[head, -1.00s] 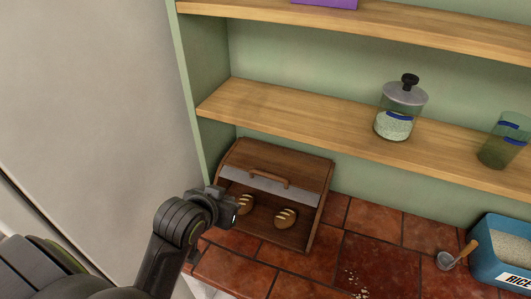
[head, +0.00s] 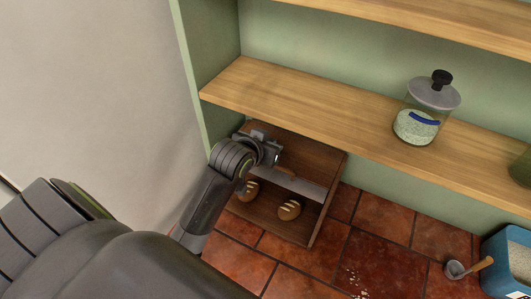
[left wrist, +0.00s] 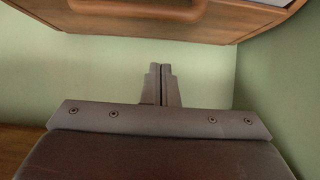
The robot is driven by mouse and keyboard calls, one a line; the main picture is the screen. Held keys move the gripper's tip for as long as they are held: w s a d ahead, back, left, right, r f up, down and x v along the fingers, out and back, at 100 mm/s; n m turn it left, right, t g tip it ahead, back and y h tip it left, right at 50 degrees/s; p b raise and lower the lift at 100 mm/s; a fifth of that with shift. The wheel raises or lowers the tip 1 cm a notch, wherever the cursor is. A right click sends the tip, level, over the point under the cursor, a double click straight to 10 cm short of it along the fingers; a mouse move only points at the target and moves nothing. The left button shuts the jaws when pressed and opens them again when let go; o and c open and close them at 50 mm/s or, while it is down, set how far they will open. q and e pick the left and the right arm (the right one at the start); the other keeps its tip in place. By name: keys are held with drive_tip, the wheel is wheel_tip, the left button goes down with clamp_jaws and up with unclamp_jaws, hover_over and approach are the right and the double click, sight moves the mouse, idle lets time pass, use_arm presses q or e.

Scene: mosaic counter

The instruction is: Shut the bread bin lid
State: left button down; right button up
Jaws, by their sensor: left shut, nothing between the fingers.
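The wooden bread bin (head: 326,205) stands on the tiled counter under the shelf. Its front is open, and two bread rolls (head: 289,209) show inside. The lid (head: 311,152) is up, with a pale strip along its lower edge. The lid's handle (head: 286,170) is partly hidden behind my left gripper (head: 275,152). My left gripper is in front of the lid, close to the handle, shut and empty; I cannot tell whether it touches. In the left wrist view its fingers (left wrist: 161,84) are together, and wood with a curved handle (left wrist: 185,14) shows at the top. My right gripper is out of view.
A wooden shelf (head: 300,102) runs just above the bin, with a glass jar (head: 415,125) on it. A scoop (head: 468,268) and a blue tub (head: 496,260) are at the right on the counter. The tiles right of the bin are mostly clear, with some crumbs.

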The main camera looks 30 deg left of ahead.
use_arm(q)
drive_tip(key=shift+w+f, duration=0.35)
drive_tip(key=shift+w, duration=0.25)
drive_tip(key=shift+s+f+p, duration=0.7)
drive_tip(key=shift+s+f, duration=0.2)
drive_tip(key=shift+s, duration=0.15)
drive_tip(key=shift+s+f, duration=0.15)
drive_tip(key=shift+s, duration=0.2)
drive_tip(key=shift+s+f, duration=0.2)
drive_tip(key=shift+f, duration=0.05)
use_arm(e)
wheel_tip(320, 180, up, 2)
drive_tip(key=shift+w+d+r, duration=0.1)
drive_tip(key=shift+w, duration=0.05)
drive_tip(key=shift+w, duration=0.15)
